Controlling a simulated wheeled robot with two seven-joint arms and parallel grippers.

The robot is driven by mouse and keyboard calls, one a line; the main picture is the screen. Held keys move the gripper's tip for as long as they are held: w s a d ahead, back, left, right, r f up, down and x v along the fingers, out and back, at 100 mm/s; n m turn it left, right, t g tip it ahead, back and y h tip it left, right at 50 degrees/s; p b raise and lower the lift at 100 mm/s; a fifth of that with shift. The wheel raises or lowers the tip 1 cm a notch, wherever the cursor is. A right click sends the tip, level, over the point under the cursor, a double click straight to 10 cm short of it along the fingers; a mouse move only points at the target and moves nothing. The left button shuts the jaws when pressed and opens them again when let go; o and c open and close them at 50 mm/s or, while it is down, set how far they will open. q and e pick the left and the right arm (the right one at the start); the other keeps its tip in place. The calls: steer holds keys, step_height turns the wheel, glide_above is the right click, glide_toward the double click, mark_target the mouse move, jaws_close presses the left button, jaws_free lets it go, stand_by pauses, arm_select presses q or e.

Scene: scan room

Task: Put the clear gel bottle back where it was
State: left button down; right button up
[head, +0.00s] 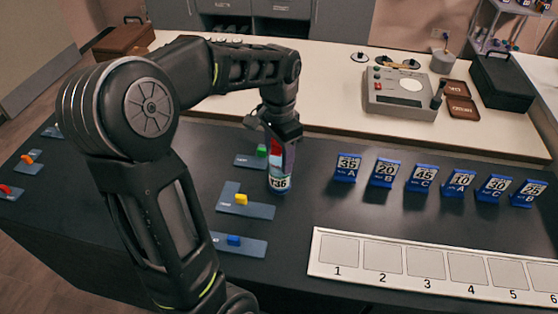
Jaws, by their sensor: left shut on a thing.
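My left gripper (283,135) reaches down from above, shut on a small clear bottle (279,180) with a red upper part and a dark label with white print. The bottle is upright, its top partly hidden by the gripper. It is at the right ends of the dark mats with the green block (262,150) and the yellow block (241,199). I cannot tell whether its base touches the black table (300,215). My right gripper is not in view.
A mat with a blue block (233,240) lies nearer. Several blue number cards (384,173) stand in a row to the right, behind a white numbered board (400,265). A grey device (403,93) sits on the pale counter behind. Bare black table lies between bottle and cards.

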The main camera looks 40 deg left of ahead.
arm_select(q)
steer(key=shift+f, duration=1.1)
steer(key=shift+f, duration=0.15)
steer(key=c, duration=0.6)
jaws_free()
step_height(320, 180, up, 12)
steer(key=shift+r, duration=0.15)
steer(key=shift+o, duration=0.4)
